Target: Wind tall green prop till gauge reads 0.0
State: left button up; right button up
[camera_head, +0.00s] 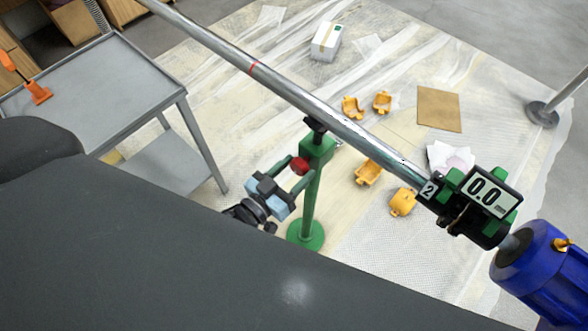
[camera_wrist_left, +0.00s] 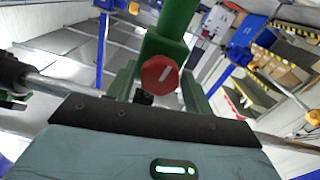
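The tall green prop (camera_head: 308,205) stands on a round green base on the sheeted floor, under a long steel pipe (camera_head: 325,118). A red hexagonal knob (camera_head: 299,165) sits on its side below the top; it also shows in the left wrist view (camera_wrist_left: 160,74), with a white mark. The gauge (camera_head: 487,194) on the pipe's right part reads 0.0. My left gripper (camera_head: 295,178), light blue with green fingers, is at the knob. In the left wrist view its fingers (camera_wrist_left: 160,92) stand apart on either side of the knob, with gaps visible. My right gripper is not in view.
A grey metal table (camera_head: 95,85) with an orange tool (camera_head: 38,92) stands at left. A blue motor-like body (camera_head: 545,270) is at the pipe's right end. Several orange clamp pieces (camera_head: 368,172), a white box (camera_head: 327,40) and a brown board (camera_head: 439,109) lie on the floor.

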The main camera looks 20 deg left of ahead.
pick_arm(q)
jog(key=c, duration=0.7)
jog(key=shift+r+m+p, duration=0.15)
jog(key=shift+m+p, duration=0.4)
jog(key=shift+m, duration=0.15)
jog(key=o, duration=1)
jog(key=shift+s, duration=0.1)
jog(key=v, duration=0.7)
jog(key=shift+s+a, duration=0.15)
jog(key=shift+s, duration=0.15)
dwell(0.5)
